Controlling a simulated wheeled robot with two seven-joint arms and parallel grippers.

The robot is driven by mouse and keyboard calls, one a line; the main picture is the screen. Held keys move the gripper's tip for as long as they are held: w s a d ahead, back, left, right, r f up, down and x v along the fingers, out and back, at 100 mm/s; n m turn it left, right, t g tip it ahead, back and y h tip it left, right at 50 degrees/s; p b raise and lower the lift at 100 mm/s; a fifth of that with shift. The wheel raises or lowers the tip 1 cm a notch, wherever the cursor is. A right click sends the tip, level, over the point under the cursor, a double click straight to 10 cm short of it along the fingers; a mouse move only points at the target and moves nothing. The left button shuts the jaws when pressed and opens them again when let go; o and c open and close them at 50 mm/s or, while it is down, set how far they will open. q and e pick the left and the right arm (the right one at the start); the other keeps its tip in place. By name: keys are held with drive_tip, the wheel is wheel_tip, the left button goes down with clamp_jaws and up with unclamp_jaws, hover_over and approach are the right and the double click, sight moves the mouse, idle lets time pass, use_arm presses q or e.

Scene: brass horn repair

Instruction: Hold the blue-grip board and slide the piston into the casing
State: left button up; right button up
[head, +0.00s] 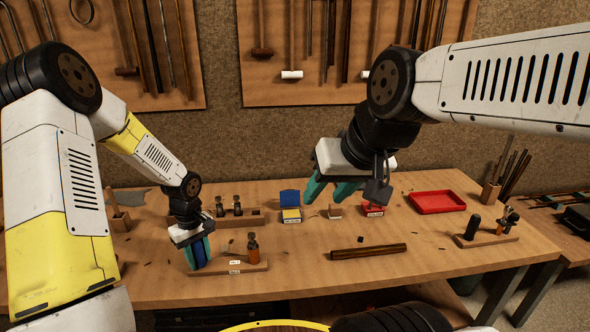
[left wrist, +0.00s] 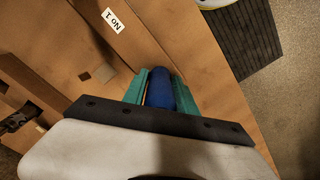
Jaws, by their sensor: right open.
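The board (head: 222,269) lies near the table's front left, with white labels on its front edge. Its blue grip (head: 199,254) stands upright between the teal fingers of my left gripper (head: 199,250). In the left wrist view the fingers touch both sides of the blue grip (left wrist: 160,90), and the board (left wrist: 185,48) runs beyond it. An amber cylinder with a dark top (head: 253,247), seemingly the casing, stands at the board's right end; I cannot tell whether a piston is in it. My right gripper (head: 330,190) is open and seems empty, above the table's middle.
A wooden rack (head: 232,217) holds two dark-topped pieces behind the board. A blue box (head: 290,206), a small red box (head: 372,209) and a red tray (head: 437,202) stand further back. A dark rod (head: 368,252) lies mid-table. A tool stand (head: 487,238) is at right.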

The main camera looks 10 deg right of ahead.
use_arm(q)
drive_tip(key=o, duration=0.3)
drive_tip(key=shift+r, duration=0.1)
wheel_tip(320, 180, up, 12)
drive_tip(key=shift+f, duration=0.15)
drive_tip(key=s+r+m+t, duration=0.35)
drive_tip(key=s+r, duration=0.55)
drive_tip(key=r, duration=0.5)
drive_tip(key=s+d+r+m+t+h, duration=0.1)
drive_tip(key=s+r+m, duration=0.3)
drive_tip(key=s, duration=0.8)
wheel_tip(320, 180, up, 2)
drive_tip(key=shift+s+d+r+t+h, duration=0.2)
drive_tip(key=shift+t+h, duration=0.4)
drive_tip(key=shift+t, duration=0.25)
use_arm(e)
drive_tip(key=shift+c, duration=0.2)
